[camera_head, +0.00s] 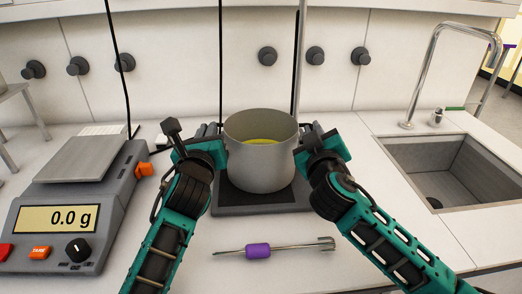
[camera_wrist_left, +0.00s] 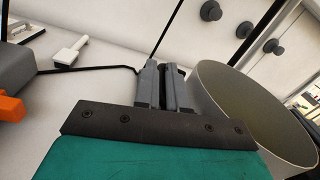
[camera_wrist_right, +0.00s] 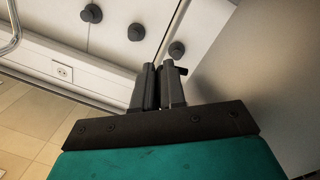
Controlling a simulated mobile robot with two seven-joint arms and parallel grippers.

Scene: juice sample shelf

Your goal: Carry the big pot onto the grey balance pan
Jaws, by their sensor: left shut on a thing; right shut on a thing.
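The big pot (camera_head: 262,165) is grey metal with yellow liquid inside. In the head view it is upright over a dark square plate (camera_head: 262,205); I cannot tell whether it touches it. My left gripper (camera_head: 218,136) is shut at the pot's left side, and my right gripper (camera_head: 304,136) is shut at its right side. The gripped handles are mostly hidden. The pot's rim shows beside the jaws in the left wrist view (camera_wrist_left: 250,105), its wall in the right wrist view (camera_wrist_right: 260,80). The grey balance pan (camera_head: 80,159) is empty, on a scale (camera_head: 75,215) reading 0.0 g.
A purple-handled tool (camera_head: 258,250) lies on the counter in front of the pot. A sink (camera_head: 440,165) with a curved tap (camera_head: 425,75) is at the right. Black cables hang behind the scale and pot. A metal stand (camera_head: 15,95) is at far left.

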